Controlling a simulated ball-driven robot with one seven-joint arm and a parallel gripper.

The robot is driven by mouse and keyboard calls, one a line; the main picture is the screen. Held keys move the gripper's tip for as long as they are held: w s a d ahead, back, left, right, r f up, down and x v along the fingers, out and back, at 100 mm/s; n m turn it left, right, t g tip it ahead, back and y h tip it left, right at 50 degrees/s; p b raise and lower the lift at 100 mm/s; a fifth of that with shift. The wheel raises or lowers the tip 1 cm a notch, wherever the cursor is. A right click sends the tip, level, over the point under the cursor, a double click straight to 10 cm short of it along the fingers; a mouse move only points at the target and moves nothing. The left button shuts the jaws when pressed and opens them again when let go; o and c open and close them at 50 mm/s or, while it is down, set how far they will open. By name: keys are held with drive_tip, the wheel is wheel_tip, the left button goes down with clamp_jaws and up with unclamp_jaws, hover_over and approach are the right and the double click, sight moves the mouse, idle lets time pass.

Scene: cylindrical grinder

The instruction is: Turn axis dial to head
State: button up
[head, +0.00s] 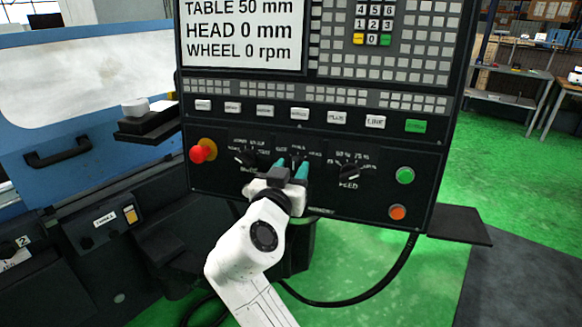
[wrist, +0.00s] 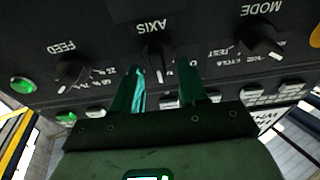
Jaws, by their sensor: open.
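The black axis dial (wrist: 155,58), under the word AXIS, shows upside down in the wrist view. Its white pointer mark faces the fingers, about the middle of its printed arc; the small position labels are too blurred to read surely. In the head view the axis dial (head: 297,159) is in the middle of the lower panel, partly hidden by my gripper. My gripper (head: 291,170) is open, its two teal fingers pointing at the panel, one to each side of the dial. The fingers also show in the wrist view (wrist: 162,76); whether they touch the dial I cannot tell.
The mode dial (head: 245,157) and red emergency knob (head: 203,151) are left of the axis dial. The feed dial (head: 349,172), green button (head: 405,175) and orange button (head: 397,212) are right. The screen (head: 240,35) reads HEAD 0 mm. A black shelf (head: 458,226) juts out right.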

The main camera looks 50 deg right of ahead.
drive_tip(key=shift+d, duration=0.15)
drive_tip(key=shift+c, duration=0.2)
clamp_jaws()
